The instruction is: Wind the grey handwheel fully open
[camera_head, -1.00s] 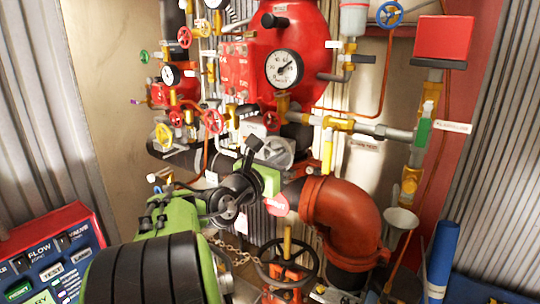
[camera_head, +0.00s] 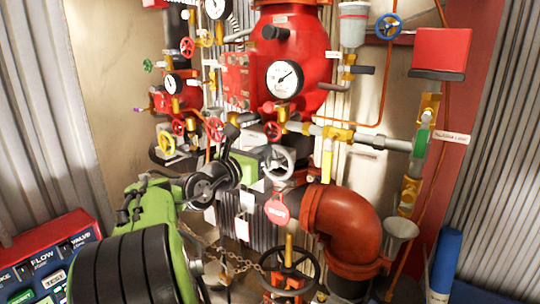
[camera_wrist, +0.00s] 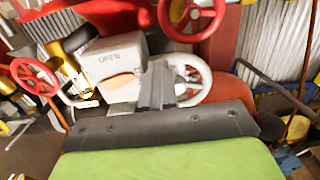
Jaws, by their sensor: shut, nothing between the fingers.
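The light grey handwheel (camera_head: 291,166) is on the pipework in the middle of the head view, below the red vessel. In the wrist view the grey handwheel (camera_wrist: 206,82) has a round rim and spokes, and sits beside a pale grey housing (camera_wrist: 108,62) marked OPEN. My gripper (camera_head: 266,157) is at the left side of the wheel. In the wrist view my gripper (camera_wrist: 156,82) has its dark fingers together, with nothing between them. The fingers overlap the wheel's left part and hide some of it. I cannot tell whether they touch it.
A red pipe elbow (camera_head: 345,225) stands below right of the wheel. A red tag (camera_head: 277,208) hangs beneath it. A dark handwheel (camera_head: 316,272) is low in front. A gauge (camera_head: 284,79) and small red handwheels (camera_head: 214,128) crowd the area above and left.

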